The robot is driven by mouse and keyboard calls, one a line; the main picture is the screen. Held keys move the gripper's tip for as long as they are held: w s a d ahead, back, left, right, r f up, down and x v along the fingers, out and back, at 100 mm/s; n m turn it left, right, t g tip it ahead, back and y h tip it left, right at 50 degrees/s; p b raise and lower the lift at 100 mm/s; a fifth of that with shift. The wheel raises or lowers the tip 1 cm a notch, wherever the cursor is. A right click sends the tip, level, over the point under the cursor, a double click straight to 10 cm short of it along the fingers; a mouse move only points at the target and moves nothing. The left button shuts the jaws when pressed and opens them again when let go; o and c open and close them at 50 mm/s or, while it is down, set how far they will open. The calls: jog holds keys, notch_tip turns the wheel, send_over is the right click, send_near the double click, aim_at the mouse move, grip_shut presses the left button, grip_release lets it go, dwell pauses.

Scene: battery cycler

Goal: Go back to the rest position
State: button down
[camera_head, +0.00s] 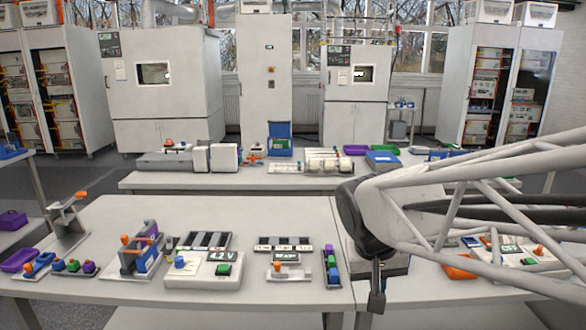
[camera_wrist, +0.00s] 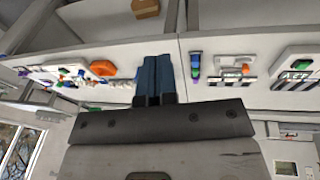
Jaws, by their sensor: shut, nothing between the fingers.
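My gripper (camera_head: 376,300) hangs at the end of my arm on the right of the head view, pointing down in front of the table's near edge. In the wrist view its two blue fingers (camera_wrist: 155,80) are side by side and closed, with nothing held. My arm covers part of the right-hand table and what stands behind it.
A cycler unit with a green button (camera_head: 205,268), a second unit (camera_head: 287,266) and a purple-and-blue holder (camera_head: 330,264) stand left of my gripper. An orange part (camera_head: 459,268) lies to the right. Purple trays (camera_head: 20,260) are at far left. The front table strip (camera_head: 230,296) is clear.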

jog(key=s+d+f+y, duration=0.1)
jog(key=s+d+f, duration=0.1)
jog(key=s, duration=1)
jog(key=shift+d+t+y, duration=0.3)
jog(key=shift+d+y, duration=0.1)
jog(key=shift+d, duration=0.3)
dwell(1.7)
